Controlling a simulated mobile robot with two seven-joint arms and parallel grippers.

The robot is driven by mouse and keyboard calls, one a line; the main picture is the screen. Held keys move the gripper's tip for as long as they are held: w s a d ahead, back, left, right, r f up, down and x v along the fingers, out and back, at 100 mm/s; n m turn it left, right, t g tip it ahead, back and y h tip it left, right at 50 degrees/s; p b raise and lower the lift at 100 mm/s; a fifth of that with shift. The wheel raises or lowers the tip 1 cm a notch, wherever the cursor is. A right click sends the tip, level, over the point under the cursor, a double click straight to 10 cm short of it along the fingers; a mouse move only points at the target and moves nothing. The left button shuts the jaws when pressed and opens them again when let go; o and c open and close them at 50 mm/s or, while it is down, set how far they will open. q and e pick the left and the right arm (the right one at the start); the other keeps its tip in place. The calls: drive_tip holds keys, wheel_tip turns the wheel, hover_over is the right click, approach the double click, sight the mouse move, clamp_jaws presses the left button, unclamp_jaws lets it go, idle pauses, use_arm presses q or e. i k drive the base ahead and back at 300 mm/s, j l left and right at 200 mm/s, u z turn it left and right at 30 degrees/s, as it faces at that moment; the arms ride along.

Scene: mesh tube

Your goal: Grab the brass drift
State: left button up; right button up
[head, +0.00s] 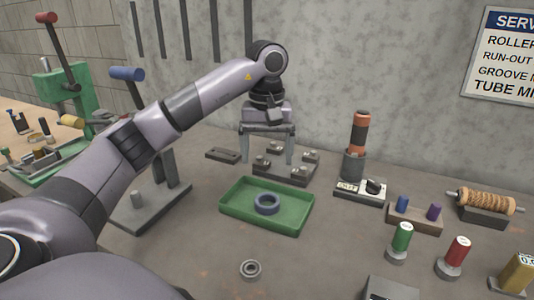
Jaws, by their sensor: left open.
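No object in the head view can be told for certain as the brass drift. An upright orange-and-dark rod (360,131) stands in a grey holder right of my left gripper. My left gripper (268,158) points down near the back wall, its two fingers wide apart and open. It is over or just behind a dark plate (287,175) with several metal studs, and I see nothing held between the fingers. My right gripper is out of view.
A green tray (238,213) with a blue-grey ring (267,204) is in front of the plate. A small metal ring (250,269) lies nearer. Green (402,238) and red (458,252) capped cylinders and a wound roller (485,201) stand right. A blue-handled press (127,74) stands left.

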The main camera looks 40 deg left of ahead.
sight(38, 152)
drive_tip(key=k, duration=1)
